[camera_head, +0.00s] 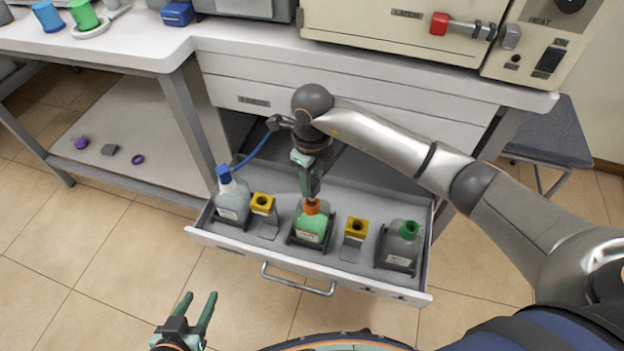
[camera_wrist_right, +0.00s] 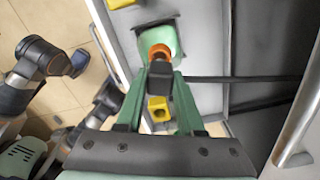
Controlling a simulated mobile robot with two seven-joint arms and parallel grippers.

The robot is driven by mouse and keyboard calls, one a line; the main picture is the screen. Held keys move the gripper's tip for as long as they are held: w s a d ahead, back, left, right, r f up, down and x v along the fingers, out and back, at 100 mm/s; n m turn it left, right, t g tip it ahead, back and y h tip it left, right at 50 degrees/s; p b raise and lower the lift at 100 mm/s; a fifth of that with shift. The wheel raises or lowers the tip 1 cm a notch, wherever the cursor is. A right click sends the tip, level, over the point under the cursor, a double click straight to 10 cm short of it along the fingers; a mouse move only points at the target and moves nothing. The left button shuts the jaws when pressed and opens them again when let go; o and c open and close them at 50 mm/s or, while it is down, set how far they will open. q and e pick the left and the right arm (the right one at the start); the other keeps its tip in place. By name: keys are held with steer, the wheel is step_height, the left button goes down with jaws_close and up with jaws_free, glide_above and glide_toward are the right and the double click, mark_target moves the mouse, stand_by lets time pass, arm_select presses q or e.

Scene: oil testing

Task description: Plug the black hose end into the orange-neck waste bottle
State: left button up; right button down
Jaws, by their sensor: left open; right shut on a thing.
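The orange-neck waste bottle (camera_head: 313,226), with green liquid, stands upright in a black holder in the middle of the open drawer. Its orange neck (camera_wrist_right: 160,51) also shows in the right wrist view. My right gripper (camera_head: 311,194) points down just above this neck. In the wrist view it is shut on the black hose end (camera_wrist_right: 160,80), which overlaps the near side of the neck. Whether the end sits inside the neck, I cannot tell. In the head view the fingers hide the end. My left gripper (camera_head: 196,303) is open and empty in front of the drawer.
The drawer (camera_head: 222,238) also holds a blue-capped bottle (camera_head: 232,200) with a blue hose (camera_head: 252,153), a green-neck bottle (camera_head: 402,244) and two yellow-topped pieces (camera_head: 355,231). The counter (camera_head: 360,67) overhangs behind my right arm. Floor in front is clear.

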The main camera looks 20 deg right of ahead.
steer(key=shift+f, duration=0.1)
stand_by(0.3)
steer(key=shift+f, duration=0.15)
stand_by(0.7)
steer(key=shift+f, duration=0.25)
steer(key=shift+f+b, duration=0.3)
steer(key=shift+b, duration=0.2)
steer(key=shift+f+b, duration=0.7)
steer(key=shift+f, duration=0.3)
steer(key=shift+c, duration=2.2)
jaws_free()
